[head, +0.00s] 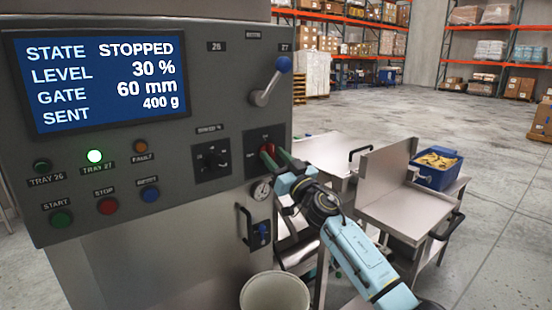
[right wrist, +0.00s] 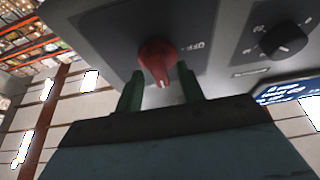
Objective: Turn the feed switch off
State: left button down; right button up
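The feed switch is a red rotary knob (head: 267,151) on a dark plate at the lower right of the grey control panel (head: 225,110). In the right wrist view the red knob (right wrist: 158,58) is at top centre, with an "OFF" mark beside it on the plate. I cannot tell for sure which mark it points at. My right gripper (head: 277,158) is at the knob. In the wrist view its two green fingers (right wrist: 159,75) are apart, one on each side of the knob, with gaps showing. My left gripper is out of view.
The panel screen (head: 100,85) reads STOPPED, level 30 %, gate 60 mm, sent 400 g. A pale bucket (head: 274,294) stands below; a blue bin (head: 437,168) is right.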

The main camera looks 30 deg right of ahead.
grip_shut()
